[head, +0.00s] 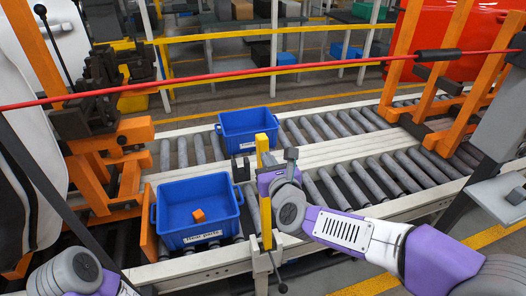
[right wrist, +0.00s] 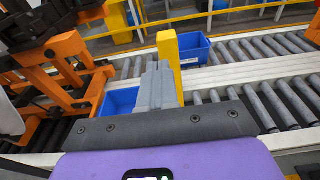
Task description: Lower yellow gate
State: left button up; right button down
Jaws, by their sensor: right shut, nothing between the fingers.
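The yellow gate (head: 266,200) stands as an upright post at the near rail of the roller conveyor, beside the front blue bin. It also shows upright in the right wrist view (right wrist: 169,58). My right gripper (head: 241,168) is shut and empty, close to the gate on its left side. In the right wrist view its grey fingers (right wrist: 155,85) are together, with the gate just behind and right of them; I cannot tell whether they touch. My left gripper is not in view; only part of my left arm shows at the lower left.
The front blue bin (head: 165,215) holds an orange block (head: 198,215). Another blue bin (head: 224,124) stands on the far conveyor lane. A red bar (head: 260,75) crosses the view above. Orange machinery (head: 95,165) stands at left; rollers (head: 360,183) to the right are bare.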

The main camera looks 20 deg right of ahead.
aim_at(260, 146)
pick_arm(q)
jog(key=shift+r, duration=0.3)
pick_arm(e)
jog(key=shift+w+f, duration=0.15)
jog(key=shift+w, duration=0.95)
jog(key=shift+w+f, duration=0.15)
jog(key=shift+w, duration=0.9)
pick_arm(q)
jog(key=shift+p, duration=0.3)
